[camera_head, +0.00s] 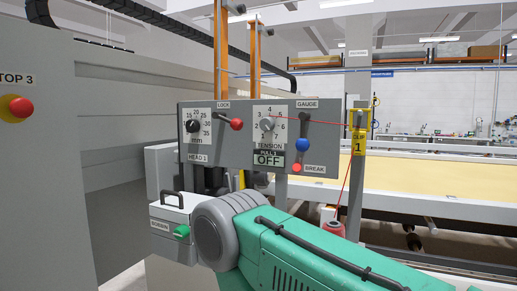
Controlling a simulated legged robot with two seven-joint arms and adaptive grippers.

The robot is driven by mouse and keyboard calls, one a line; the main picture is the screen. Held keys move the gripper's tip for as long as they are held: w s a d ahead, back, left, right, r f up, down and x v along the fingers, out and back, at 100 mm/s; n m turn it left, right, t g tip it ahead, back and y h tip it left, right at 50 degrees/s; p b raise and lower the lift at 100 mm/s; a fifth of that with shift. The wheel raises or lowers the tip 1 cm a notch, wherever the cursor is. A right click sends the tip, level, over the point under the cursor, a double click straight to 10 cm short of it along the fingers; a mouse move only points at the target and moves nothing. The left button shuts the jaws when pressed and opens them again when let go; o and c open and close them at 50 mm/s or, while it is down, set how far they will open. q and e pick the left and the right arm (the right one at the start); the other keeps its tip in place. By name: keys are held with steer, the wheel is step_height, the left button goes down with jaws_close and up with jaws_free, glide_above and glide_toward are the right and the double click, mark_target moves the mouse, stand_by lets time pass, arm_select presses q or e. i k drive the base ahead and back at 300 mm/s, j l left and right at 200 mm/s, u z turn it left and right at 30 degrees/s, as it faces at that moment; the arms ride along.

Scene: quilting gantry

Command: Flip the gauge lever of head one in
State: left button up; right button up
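The head one panel (219,150) is a grey plate labelled HEAD 1, facing me in the middle of the view. The gauge lever (303,131) is at its right side under the GAUGE label. It is a dark lever with a blue knob (302,145) at its lower end, so it hangs down from its pivot. A red BREAK lamp or button (296,168) is below it. Neither of my grippers shows in this view.
A LOCK lever with a red knob (236,124) and a tension dial (267,124) share the panel. A red thread runs to the yellow clip (359,140). A green housing (300,250) fills the lower foreground. A red stop button (20,107) is at left.

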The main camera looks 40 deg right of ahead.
mark_target(302, 144)
steer(key=z, duration=1.6)
